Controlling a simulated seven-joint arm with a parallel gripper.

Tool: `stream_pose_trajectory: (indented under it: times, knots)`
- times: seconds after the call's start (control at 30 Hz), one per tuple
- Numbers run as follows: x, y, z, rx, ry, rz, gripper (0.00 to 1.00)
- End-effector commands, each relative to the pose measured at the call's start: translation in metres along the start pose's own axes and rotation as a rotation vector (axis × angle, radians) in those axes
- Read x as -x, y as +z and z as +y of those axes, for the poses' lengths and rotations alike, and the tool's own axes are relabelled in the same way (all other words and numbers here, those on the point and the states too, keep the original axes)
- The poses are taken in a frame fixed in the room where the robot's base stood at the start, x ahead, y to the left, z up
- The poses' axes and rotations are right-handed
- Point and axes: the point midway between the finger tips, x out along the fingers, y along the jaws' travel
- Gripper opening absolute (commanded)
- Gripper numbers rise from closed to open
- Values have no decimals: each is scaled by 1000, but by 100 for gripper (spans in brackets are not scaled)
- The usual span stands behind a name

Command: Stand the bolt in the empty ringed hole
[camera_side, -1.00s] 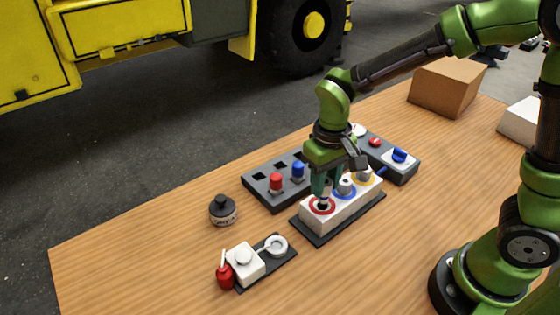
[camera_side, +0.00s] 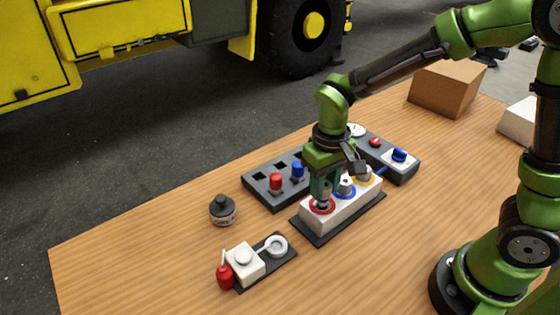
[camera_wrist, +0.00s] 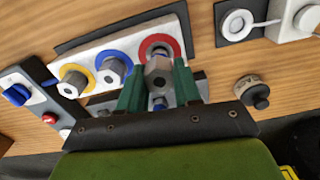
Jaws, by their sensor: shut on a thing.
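The bolt (camera_wrist: 158,76), a grey hex-headed piece, is held between the two green fingers of my gripper (camera_wrist: 160,88) in the wrist view. My gripper (camera_side: 323,190) is shut on it, right over the red-ringed hole. The red ring (camera_side: 312,209) is on the near left end of the white block (camera_side: 345,213); it also shows around the bolt in the wrist view (camera_wrist: 174,44). The bolt hides most of the hole, so I cannot tell how deep its lower end sits. Grey bolts stand in the blue ring (camera_wrist: 114,68) and the yellow ring (camera_wrist: 74,77).
Behind the block is a dark rack (camera_side: 262,192) with a red piece (camera_side: 276,183) and a blue piece (camera_side: 298,170). A control box (camera_side: 405,173) with a blue knob stands right. A dark jar (camera_side: 222,210) and a white fixture (camera_side: 245,262) are left. The table front is clear.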

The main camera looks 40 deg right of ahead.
Motion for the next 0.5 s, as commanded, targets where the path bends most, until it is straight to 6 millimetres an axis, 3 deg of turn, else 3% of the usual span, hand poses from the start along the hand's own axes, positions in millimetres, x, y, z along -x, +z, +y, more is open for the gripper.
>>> stream_pose_trajectory:
  times: [0.5]
  knots:
    - [-3, 0, 0, 0, 0, 0, 0]
